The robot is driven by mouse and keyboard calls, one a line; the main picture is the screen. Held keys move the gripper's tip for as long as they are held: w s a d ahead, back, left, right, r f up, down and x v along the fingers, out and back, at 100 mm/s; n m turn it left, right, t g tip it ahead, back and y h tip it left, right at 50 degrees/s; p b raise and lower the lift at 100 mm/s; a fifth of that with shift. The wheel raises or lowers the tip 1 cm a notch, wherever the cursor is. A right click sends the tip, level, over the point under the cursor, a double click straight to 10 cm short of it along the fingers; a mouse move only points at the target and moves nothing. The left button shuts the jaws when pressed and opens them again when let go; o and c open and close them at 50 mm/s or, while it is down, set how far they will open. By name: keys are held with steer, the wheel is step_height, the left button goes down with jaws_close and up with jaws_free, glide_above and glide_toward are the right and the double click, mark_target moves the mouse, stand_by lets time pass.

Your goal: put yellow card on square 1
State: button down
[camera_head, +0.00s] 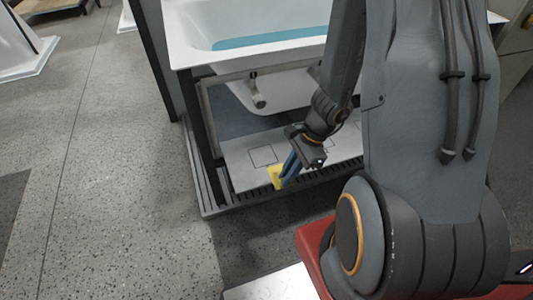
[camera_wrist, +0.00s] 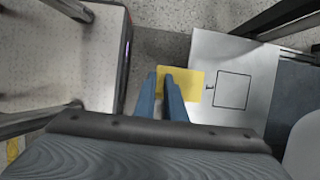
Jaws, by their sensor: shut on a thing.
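The yellow card (camera_head: 275,177) is held between the blue fingers of my gripper (camera_head: 288,168), over the front edge of the pale board under the bathtub. In the wrist view the card (camera_wrist: 192,83) sticks out to the right of the shut fingertips (camera_wrist: 161,77), and its right edge overlaps the board's edge. A black outlined square (camera_head: 263,156) lies on the board just behind the card; it also shows in the wrist view (camera_wrist: 232,90), empty, to the right of the card. A small mark beside it is too small to read surely.
The pale board (camera_head: 238,174) lies on a dark slatted base (camera_head: 212,207) below the white tub (camera_head: 190,40). A dark frame post (camera_head: 209,150) stands left of the board, and a drain pipe (camera_head: 257,95) hangs above it. Speckled floor (camera_head: 120,170) is clear at left.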

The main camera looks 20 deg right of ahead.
steer(key=w+f, duration=0.1)
steer(key=w, duration=0.9)
steer(key=w+f, duration=0.1)
steer(key=w, duration=0.4)
steer(key=shift+w+f, duration=0.2)
steer(key=shift+f, duration=0.1)
step_height(320, 180, down, 4)
steer(key=shift+f, duration=0.1)
steer(key=shift+w+f, duration=0.1)
steer(key=shift+w, duration=0.1)
steer(key=shift+f+b, duration=0.15)
steer(key=shift+b, duration=0.2)
steer(key=c, duration=1.8)
jaws_free()
